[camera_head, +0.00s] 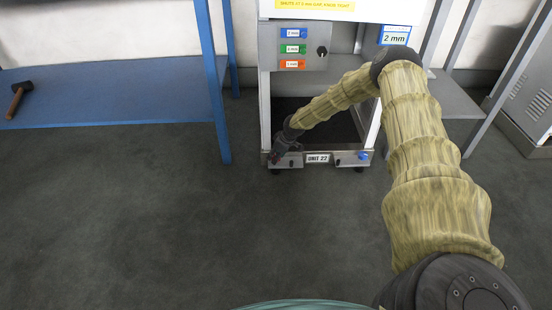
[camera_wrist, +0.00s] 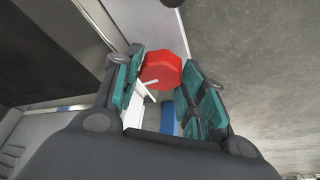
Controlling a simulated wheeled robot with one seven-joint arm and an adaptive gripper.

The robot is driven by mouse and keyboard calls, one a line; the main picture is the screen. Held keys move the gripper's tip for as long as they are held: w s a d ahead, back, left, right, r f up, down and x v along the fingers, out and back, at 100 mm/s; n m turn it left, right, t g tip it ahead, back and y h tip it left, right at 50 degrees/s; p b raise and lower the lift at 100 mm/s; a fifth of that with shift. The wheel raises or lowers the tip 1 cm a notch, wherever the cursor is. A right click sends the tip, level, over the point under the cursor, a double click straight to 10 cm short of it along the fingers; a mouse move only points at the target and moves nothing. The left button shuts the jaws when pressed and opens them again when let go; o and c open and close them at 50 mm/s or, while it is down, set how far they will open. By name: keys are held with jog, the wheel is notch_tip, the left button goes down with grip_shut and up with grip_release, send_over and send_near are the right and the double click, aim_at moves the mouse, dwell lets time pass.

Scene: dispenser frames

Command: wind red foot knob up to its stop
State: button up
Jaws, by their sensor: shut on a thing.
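The red foot knob (camera_wrist: 160,70) sits between the two teal-padded fingers of my gripper (camera_wrist: 162,82) in the wrist view. The fingers are closed on its sides. A white pointer mark shows just below the knob. In the head view my gripper (camera_head: 284,148) reaches down to the left end of the base rail of the cabinet (camera_head: 264,110), and a bit of the red knob (camera_head: 275,157) shows there beside the fingers. A label reading "UNIT 22" (camera_head: 318,158) is on the middle of that rail.
A blue knob (camera_head: 363,156) is at the rail's right end. A panel (camera_head: 268,50) with blue, green and orange labels and a black knob is above. A "2 mm" sign (camera_head: 395,36) hangs right. A blue bench (camera_head: 120,92) with a hammer (camera_head: 18,97) stands left. The front floor is clear.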

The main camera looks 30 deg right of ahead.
jog(key=shift+d+n+b, duration=0.1)
jog(key=shift+n+b, duration=0.2)
jog(key=shift+n, duration=0.1)
dwell(0.3)
jog(key=o, duration=1)
jog(key=shift+o, duration=0.2)
jog(key=shift+r+p, duration=0.15)
jog(key=shift+p, duration=0.3)
jog(key=shift+m+p, duration=0.5)
jog(key=shift+m, duration=0.1)
jog(key=shift+m+h+p, duration=0.3)
jog(key=shift+m+p, duration=0.3)
jog(key=shift+a+m+h+p, duration=0.25)
jog(key=shift+m+h+p, duration=0.6)
jog(key=shift+m, duration=0.95)
